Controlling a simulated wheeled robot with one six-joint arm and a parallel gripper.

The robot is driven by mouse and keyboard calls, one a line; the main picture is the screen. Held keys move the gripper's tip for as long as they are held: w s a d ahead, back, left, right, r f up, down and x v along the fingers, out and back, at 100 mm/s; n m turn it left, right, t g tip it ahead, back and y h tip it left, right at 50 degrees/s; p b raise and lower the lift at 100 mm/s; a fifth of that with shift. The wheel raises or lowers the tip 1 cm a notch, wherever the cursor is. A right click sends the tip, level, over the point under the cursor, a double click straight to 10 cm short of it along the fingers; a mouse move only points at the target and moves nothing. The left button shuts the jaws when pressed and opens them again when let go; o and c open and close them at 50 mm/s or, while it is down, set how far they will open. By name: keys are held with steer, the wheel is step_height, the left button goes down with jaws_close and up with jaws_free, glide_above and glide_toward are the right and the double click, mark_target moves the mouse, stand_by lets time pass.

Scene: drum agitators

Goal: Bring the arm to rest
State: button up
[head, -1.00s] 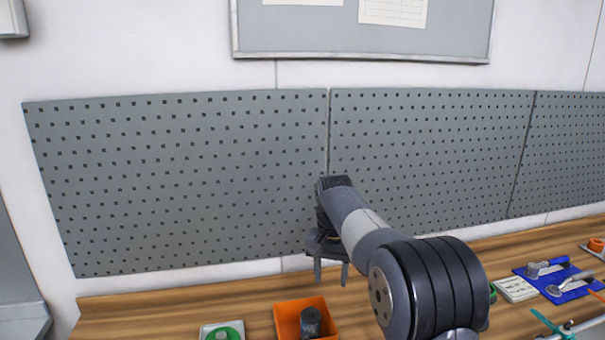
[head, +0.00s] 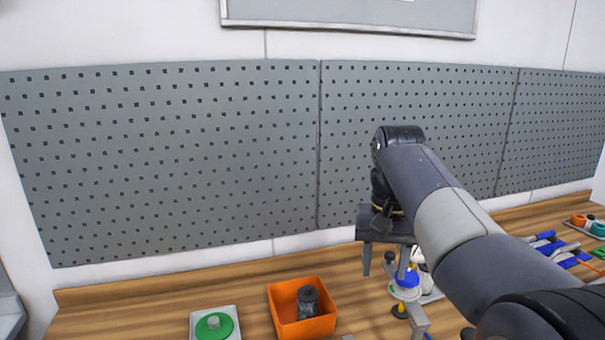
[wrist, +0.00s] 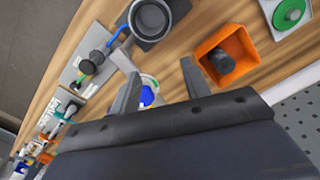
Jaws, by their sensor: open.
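My gripper (head: 385,268) hangs from my arm above the wooden bench, right of the orange bin. Its two fingers point down and stand apart, with nothing between them. In the wrist view my gripper (wrist: 160,90) also shows its fingers spread, over the bench. A blue and white item (wrist: 147,95) shows below and between the fingers in that view. My arm hides part of the bench on the right.
An orange bin (head: 275,305) holds a dark cylinder (head: 307,299). A green disc (head: 214,326) lies on a pale plate to its left. Blue items (head: 545,242) lie at the right. A grey pegboard (head: 170,160) stands behind the bench (head: 140,305).

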steer(key=s+f+b, duration=0.1)
steer(key=s+f, duration=0.2)
steer(key=f, duration=0.4)
steer(key=shift+s+d+f+b, duration=0.15)
steer(key=shift+d+f+b, duration=0.2)
steer(key=shift+d, duration=0.1)
steer(key=shift+r, duration=0.1)
